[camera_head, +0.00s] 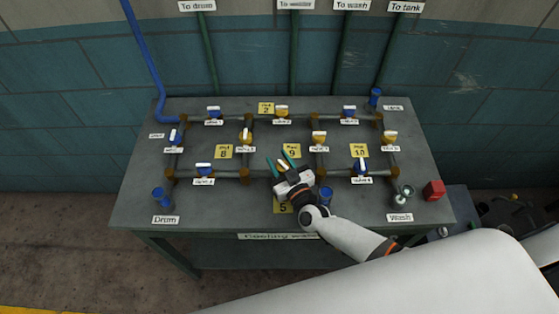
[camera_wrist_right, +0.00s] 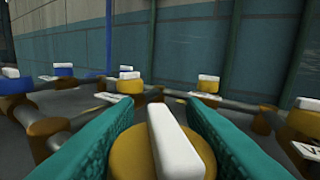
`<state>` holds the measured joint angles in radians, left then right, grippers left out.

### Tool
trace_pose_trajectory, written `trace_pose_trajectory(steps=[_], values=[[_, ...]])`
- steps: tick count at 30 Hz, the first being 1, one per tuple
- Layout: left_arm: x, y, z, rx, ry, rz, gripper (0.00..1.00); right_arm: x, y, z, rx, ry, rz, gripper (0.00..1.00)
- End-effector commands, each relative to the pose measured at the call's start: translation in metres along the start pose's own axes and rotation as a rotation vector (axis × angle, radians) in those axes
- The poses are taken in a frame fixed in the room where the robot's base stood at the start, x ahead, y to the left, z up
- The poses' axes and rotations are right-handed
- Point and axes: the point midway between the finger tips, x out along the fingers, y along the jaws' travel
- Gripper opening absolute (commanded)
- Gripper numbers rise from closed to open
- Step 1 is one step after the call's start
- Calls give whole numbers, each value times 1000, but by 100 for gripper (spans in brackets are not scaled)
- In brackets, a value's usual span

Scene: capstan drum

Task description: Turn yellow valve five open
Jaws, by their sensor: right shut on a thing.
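Yellow valve five (camera_wrist_right: 122,158) has a round yellow body and a white bar handle (camera_wrist_right: 175,145). In the right wrist view it sits between the two teal fingers of my right gripper, which is shut on it. The bar runs roughly lengthwise between the fingers, slightly slanted. In the head view my right gripper (camera_head: 286,165) is over the front middle pipe run and hides most of the valve. A yellow tag reading 5 (camera_head: 283,208) shows just in front of it. My left gripper is not in view.
The grey table (camera_head: 225,212) carries a pipe grid with several blue and yellow valves, such as a blue one (camera_head: 361,167) to the right. A red block (camera_head: 434,190) is at the right edge. A blue pipe (camera_head: 141,55) rises at the left.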

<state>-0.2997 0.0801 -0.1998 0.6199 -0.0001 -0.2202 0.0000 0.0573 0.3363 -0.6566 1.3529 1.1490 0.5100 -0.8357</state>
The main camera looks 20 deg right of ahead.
Motion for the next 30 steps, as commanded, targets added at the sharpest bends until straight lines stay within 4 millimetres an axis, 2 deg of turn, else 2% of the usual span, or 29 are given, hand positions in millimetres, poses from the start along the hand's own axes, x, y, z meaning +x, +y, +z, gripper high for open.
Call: trace_pose_trajectory(steps=[5, 6, 10, 20, 23, 30], values=[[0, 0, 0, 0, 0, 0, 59, 0, 0, 1, -1, -1, -1, 14], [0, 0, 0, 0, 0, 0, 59, 0, -1, 1, -1, -1, -1, 39], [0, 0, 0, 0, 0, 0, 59, 0, 0, 1, -1, -1, -2, 58], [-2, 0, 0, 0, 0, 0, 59, 0, 0, 4, 2, -1, -1, 58], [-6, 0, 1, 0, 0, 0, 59, 0, -1, 17, 3, -2, -3, 58], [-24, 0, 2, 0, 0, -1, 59, 0, -5, 65, 5, -2, -3, 58]])
